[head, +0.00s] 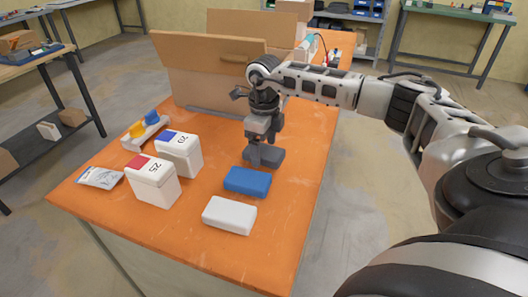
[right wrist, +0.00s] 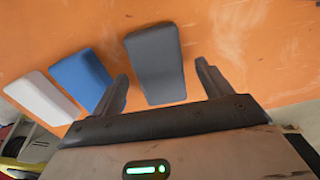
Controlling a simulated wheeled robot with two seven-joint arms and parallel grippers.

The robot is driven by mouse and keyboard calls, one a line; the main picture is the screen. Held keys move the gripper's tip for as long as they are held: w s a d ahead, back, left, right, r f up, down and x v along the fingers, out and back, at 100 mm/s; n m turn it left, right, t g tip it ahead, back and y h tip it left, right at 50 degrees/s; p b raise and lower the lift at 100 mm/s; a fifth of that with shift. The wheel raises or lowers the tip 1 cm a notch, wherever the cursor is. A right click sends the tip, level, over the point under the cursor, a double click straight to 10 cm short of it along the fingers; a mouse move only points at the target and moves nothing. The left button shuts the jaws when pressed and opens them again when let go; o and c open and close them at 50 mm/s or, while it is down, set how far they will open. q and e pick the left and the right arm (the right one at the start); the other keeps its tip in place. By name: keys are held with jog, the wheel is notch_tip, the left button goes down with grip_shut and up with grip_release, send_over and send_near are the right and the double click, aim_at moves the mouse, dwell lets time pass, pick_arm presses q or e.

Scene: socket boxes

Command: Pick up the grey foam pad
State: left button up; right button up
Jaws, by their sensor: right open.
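The dark grey foam pad (head: 273,158) lies on the orange table, behind the blue pad (head: 247,181) and the white pad (head: 229,215) in the head view. My right gripper (head: 262,146) is above the grey pad, pointing down, and partly hides it. In the right wrist view, the grey pad (right wrist: 155,62) shows between and beyond the two open fingers (right wrist: 162,84), with nothing held. The blue pad (right wrist: 82,77) and white pad (right wrist: 42,97) lie to its left there. Whether the fingers touch the table is unclear. My left gripper is not in view.
Two white boxes, one with a red patch (head: 153,184) and one with a blue patch (head: 181,155), stand left of the pads. A small rack (head: 146,133) and a plastic bag (head: 100,177) lie farther left. A cardboard panel (head: 207,75) stands behind. The table's right front is clear.

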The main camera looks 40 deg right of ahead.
jog(key=shift+f, duration=0.6)
jog(key=c, duration=1)
jog(key=shift+c, duration=0.2)
jog(key=shift+r, duration=0.15)
